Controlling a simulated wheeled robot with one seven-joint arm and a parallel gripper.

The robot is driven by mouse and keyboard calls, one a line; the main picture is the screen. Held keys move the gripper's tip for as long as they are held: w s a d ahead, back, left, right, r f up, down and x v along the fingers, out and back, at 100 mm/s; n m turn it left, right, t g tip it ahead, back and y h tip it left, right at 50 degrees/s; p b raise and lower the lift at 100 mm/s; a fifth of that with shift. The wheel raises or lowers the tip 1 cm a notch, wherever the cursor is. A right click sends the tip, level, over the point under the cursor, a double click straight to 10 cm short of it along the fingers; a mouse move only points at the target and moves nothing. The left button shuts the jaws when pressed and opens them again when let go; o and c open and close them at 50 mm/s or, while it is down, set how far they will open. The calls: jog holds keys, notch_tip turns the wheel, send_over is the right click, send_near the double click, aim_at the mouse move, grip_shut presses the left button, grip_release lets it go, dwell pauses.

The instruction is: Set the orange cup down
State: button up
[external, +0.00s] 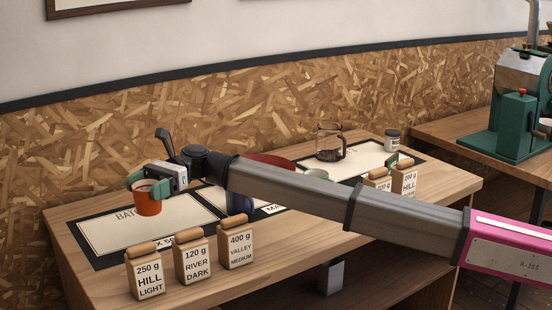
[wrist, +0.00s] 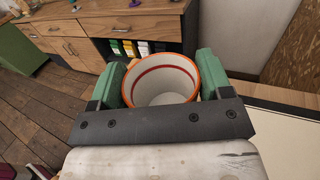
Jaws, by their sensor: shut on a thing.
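The orange cup (external: 148,200) is upright between the green fingers of my gripper (external: 149,187), at the left end of the table in the external view. In the wrist view the cup (wrist: 160,82) shows its orange rim, white inside and a dark red ring; it looks empty. My gripper (wrist: 160,85) is shut on it, with one finger at each side. The cup is over or on the left white mat (external: 190,214) with a dark border. I cannot tell whether its base touches the mat.
Several labelled bags, among them the 250 g Hill Light bag (external: 145,272), stand along the front edge. A blue object (external: 240,203) and a red one (external: 265,160) are partly behind my arm. A glass jug (external: 329,142) and a small jar (external: 392,140) stand at the back right.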

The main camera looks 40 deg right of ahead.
notch_tip(320, 180, down, 13)
jog(key=shift+f, duration=0.1)
dwell(0.6)
jog(key=shift+f, duration=0.1)
jog(key=o, duration=1)
jog(key=shift+c, duration=0.2)
jog(key=shift+w+d, duration=0.25)
jog(key=shift+d, duration=0.4)
jog(key=v, duration=0.4)
notch_tip(320, 180, up, 7)
jog(key=shift+a, duration=0.2)
jog(key=shift+s, duration=0.1)
